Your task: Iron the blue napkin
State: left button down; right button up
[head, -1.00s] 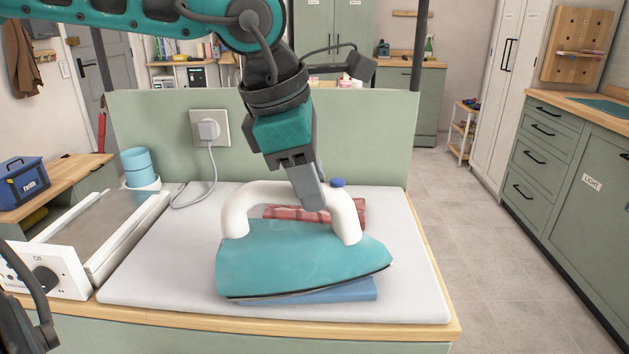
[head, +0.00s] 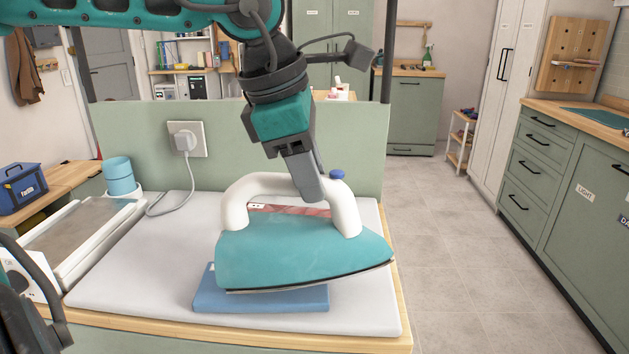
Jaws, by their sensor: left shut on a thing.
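The teal iron (head: 290,255) with a white handle stands over the right part of the blue napkin (head: 262,300), its pointed end to the right. The folded napkin lies on the pale ironing pad (head: 130,265); the iron hides part of it. I cannot tell whether the soleplate touches the cloth. My left gripper (head: 309,192) comes down from above and is shut on the iron's white handle. Of my right arm only a dark part shows at the lower left edge; its gripper is not in view.
A red patterned cloth (head: 290,209) lies behind the iron. A green panel (head: 240,150) with a socket (head: 187,139) closes the back. Open floor is to the right.

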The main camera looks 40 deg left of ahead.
pick_arm(q)
jog(key=shift+r+p, duration=0.3)
jog(key=shift+r, duration=0.4)
jog(key=shift+r+p, duration=0.55)
jog(key=shift+r, duration=0.2)
jog(key=shift+r+p, duration=0.55)
jog(key=shift+r, duration=0.2)
jog(key=shift+r+p, duration=0.35)
jog(key=shift+r, duration=0.2)
pick_arm(e)
jog(key=d, duration=0.2)
jog(key=s+d+h, duration=0.1)
jog(key=shift+r, duration=0.4)
jog(key=shift+a, duration=0.1)
